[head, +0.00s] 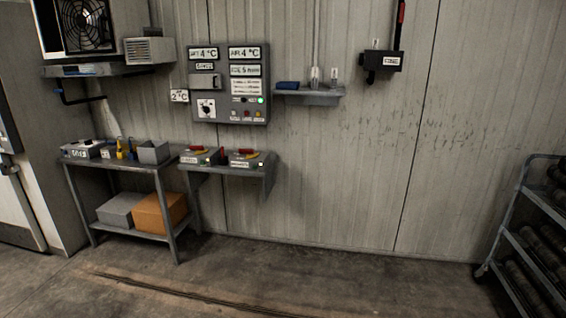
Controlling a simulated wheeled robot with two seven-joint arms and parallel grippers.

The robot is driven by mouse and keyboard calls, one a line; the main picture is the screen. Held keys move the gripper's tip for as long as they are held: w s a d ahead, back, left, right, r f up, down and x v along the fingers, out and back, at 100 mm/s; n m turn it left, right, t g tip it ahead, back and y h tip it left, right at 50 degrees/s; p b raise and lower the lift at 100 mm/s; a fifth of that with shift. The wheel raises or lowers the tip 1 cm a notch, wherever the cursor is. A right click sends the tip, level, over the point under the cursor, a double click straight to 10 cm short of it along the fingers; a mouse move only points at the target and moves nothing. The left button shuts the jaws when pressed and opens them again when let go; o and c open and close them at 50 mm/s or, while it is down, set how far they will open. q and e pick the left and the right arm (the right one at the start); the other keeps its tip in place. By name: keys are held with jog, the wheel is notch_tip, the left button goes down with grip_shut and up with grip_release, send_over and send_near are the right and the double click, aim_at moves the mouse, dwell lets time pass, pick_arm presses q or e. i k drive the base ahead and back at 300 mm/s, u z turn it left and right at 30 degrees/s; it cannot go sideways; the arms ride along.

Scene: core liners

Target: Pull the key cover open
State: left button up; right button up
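A grey control panel (228,118) hangs on the wall left of the middle in the head view. A small grey box-like cover (203,81) sits on its left half, below a short label, and looks closed. It may be the key cover, but it is too small to be sure, and no key shows. A white-faced round dial (206,108) is below it, and a green light (261,100) glows at the right. Neither of my grippers is in view.
A metal table (165,190) with tools and boxes stands at the left. A low shelf (262,176) with two red-handled units juts out under the panel. A small wall shelf (318,97) is right of it. A rack (515,240) stands far right. The middle floor is clear.

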aim_at(196, 81)
jog(key=i, duration=1.05)
jog(key=u, duration=0.75)
jog(key=i, duration=1)
